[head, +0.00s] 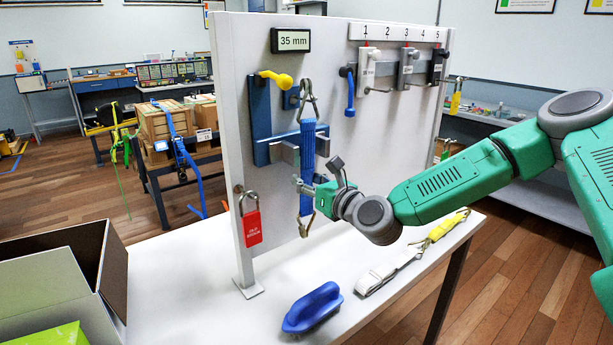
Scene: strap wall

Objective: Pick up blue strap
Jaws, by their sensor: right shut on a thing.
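The blue strap (307,160) hangs upright in front of the white wall panel, with a metal hook at its top and another metal end below. My right gripper (298,184) reaches in from the right and is shut on the strap's lower part. Its fingers partly cover the strap there. The top hook (308,98) is near the blue bracket (262,125) on the panel; I cannot tell whether it still touches a holder. My left gripper is not in view.
A red padlock tag (252,228) hangs at the panel's left edge. A blue handled block (312,307) and a white strap with yellow end (400,265) lie on the white table (190,290). An open cardboard box (113,265) stands front left.

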